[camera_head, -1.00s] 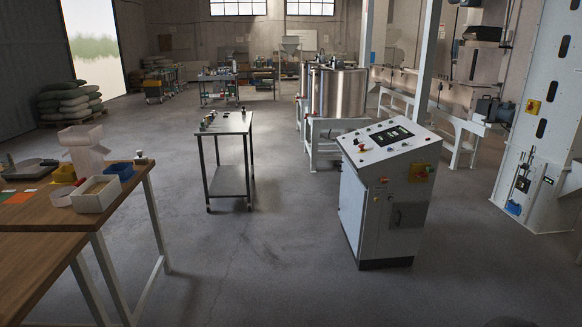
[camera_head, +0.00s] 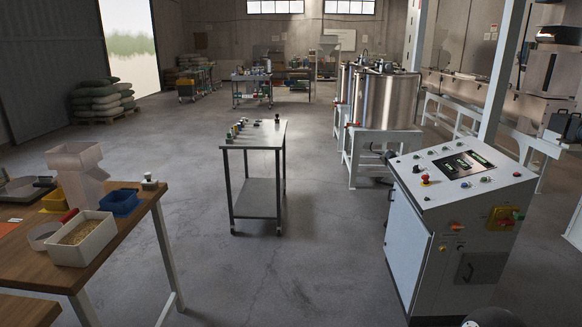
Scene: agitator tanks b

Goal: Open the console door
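The console (camera_head: 455,225) is a white cabinet with a sloped top panel, at the right of the head view. Its top carries a dark display, several buttons and a red emergency knob. The left side panel (camera_head: 405,245) is plain white and looks closed. The front face (camera_head: 470,255) has an orange-red knob, a yellow-and-red switch and a dark recessed handle (camera_head: 481,267) low down; no open gap shows there. Neither of my grippers can be made out; a dark rounded shape shows at the bottom edge by the console.
A wooden workbench (camera_head: 140,215) with bins and a scale stands at the left. A narrow metal table (camera_head: 255,137) with small parts stands mid-floor. Steel tanks (camera_head: 388,100) on white frames stand behind the console. The floor (camera_head: 310,270) between workbench and console is clear.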

